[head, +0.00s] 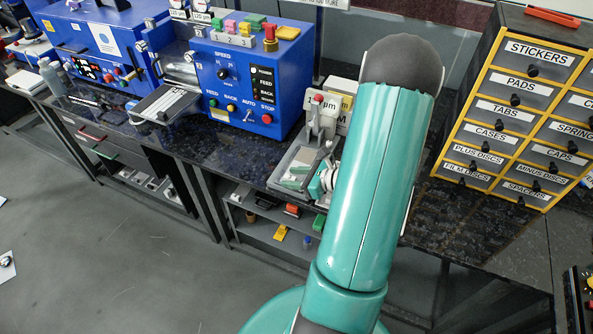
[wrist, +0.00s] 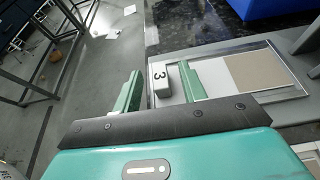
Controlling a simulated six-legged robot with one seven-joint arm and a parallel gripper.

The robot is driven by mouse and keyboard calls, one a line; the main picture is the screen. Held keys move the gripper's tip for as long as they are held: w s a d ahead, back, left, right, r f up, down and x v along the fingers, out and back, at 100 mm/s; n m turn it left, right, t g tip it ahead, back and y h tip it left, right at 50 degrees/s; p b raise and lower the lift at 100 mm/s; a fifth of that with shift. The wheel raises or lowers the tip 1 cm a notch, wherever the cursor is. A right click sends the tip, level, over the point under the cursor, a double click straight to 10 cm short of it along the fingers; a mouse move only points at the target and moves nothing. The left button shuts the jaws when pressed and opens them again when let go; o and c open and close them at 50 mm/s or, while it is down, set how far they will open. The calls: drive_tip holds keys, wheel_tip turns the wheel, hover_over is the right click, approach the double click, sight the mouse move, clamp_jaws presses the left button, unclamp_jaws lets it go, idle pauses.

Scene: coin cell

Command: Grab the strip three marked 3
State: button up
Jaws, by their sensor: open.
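A small white block marked 3 (wrist: 161,76), which appears to be the marked end of strip three, shows in the wrist view at the near end of a shallow light tray. My gripper (wrist: 160,69) is open, with one green finger on each side of the block. A gap shows between the left finger and the block; the right finger is close to it, and I cannot tell if they touch. Beyond the right finger lies a beige sheet (wrist: 252,71) in the tray. In the head view my arm hides most of the gripper and the block.
The tray sits on a grey bench fixture (head: 296,166) at the edge of the dark counter. A blue machine (head: 248,78) stands left of it, and labelled drawers (head: 515,105) stand at the right. A shelf (head: 272,232) with small items is below. Open floor lies at the left.

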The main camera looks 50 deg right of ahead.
drive_tip(key=c, duration=0.9)
clamp_jaws()
drive_tip(key=shift+r, duration=0.1)
